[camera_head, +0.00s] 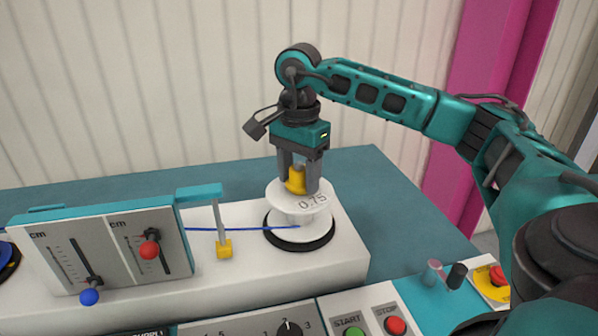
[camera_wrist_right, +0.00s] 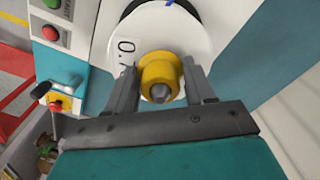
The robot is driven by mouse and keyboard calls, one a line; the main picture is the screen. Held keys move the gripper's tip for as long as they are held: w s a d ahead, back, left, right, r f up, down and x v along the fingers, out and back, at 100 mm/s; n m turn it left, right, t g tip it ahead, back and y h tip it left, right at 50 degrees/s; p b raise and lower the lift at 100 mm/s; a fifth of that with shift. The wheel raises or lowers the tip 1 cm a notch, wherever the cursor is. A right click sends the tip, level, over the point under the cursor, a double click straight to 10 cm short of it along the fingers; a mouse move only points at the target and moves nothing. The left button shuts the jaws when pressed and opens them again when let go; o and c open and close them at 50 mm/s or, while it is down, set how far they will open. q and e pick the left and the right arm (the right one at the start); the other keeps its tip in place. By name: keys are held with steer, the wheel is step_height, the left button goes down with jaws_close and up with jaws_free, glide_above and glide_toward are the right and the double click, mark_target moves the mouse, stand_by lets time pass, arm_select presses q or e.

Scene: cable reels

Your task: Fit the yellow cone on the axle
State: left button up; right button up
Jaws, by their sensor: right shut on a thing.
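The yellow cone (camera_head: 296,181) is at the top of the white reel marked 0.75 (camera_head: 300,203). It also shows in the right wrist view (camera_wrist_right: 157,73), with a grey round end, which looks like the axle's tip (camera_wrist_right: 160,92), in its middle. My right gripper (camera_head: 298,184) points straight down over the reel and is shut on the cone, one finger on each side. In the wrist view my right gripper (camera_wrist_right: 161,80) has the cone between its fingers. Whether the cone touches the reel is hard to tell. My left gripper is not in view.
The reel stands on a black round base (camera_head: 300,240) on a white bench (camera_head: 345,250). A blue cable (camera_head: 205,229) runs left from it past a yellow-footed post (camera_head: 224,247). A slider panel (camera_head: 100,255) stands left. Start and stop buttons (camera_head: 395,325) are in front.

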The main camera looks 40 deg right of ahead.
mark_target(299, 163)
steer(key=o, duration=1.1)
steer(key=shift+o, duration=0.5)
steer(key=shift+o, duration=1.2)
step_height(299, 163, up, 4)
steer(key=p, duration=0.3)
steer(key=shift+f, duration=0.15)
steer(key=shift+r+p, duration=1.75)
steer(key=shift+r, duration=0.45)
